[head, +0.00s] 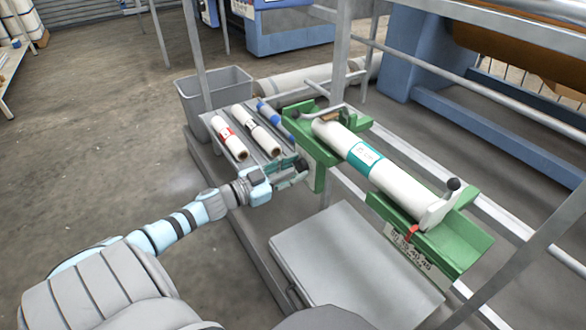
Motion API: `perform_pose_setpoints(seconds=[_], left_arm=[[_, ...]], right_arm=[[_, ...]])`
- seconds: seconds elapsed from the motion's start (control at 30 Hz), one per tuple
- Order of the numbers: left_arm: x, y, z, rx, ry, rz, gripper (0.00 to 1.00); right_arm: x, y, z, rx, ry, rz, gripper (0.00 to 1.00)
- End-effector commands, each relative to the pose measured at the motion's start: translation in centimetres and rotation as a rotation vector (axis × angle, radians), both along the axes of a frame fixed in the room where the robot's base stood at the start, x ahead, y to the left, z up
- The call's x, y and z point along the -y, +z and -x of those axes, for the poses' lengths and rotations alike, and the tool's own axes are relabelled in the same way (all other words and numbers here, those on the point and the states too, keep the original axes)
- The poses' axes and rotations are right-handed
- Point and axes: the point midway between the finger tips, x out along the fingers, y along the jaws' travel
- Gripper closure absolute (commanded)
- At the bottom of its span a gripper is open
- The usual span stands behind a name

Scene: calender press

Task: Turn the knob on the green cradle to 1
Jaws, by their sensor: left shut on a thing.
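The green cradle (462,240) holds a long white roll (400,185) with a teal label, lying slantwise across its two end supports. My left gripper (297,172) reaches in from the left to the near side of the cradle's left support. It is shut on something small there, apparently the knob. The gripper hides the knob, so its setting cannot be read. A pale plate shows just behind the fingers. A red pointer (412,231) and a printed plate (407,247) are on the right support. My right gripper is out of view.
Several smaller rolls, such as one with a red band (229,138), lie on a rack left of the cradle. A grey bin (213,92) stands behind them. A flat grey box (350,268) lies below the cradle. Metal posts and rails surround it.

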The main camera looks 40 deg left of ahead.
Motion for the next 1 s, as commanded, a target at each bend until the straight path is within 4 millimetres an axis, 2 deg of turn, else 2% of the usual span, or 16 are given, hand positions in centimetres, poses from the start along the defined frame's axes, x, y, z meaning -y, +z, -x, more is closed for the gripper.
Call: perform_pose_setpoints(seconds=[0.27, 0.53, 1.0], left_arm=[[0.0, 0.2, 0.0, 0.047, 0.002, -0.165, 0.95], [0.0, 0.1, 0.0, 0.107, 0.002, -0.374, 0.95], [0.0, 0.0, 0.0, 0.170, 0.002, -0.594, 0.95]], right_arm=[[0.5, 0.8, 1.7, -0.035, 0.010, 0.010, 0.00], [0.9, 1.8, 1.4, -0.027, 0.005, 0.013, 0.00], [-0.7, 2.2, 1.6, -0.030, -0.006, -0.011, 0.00]])
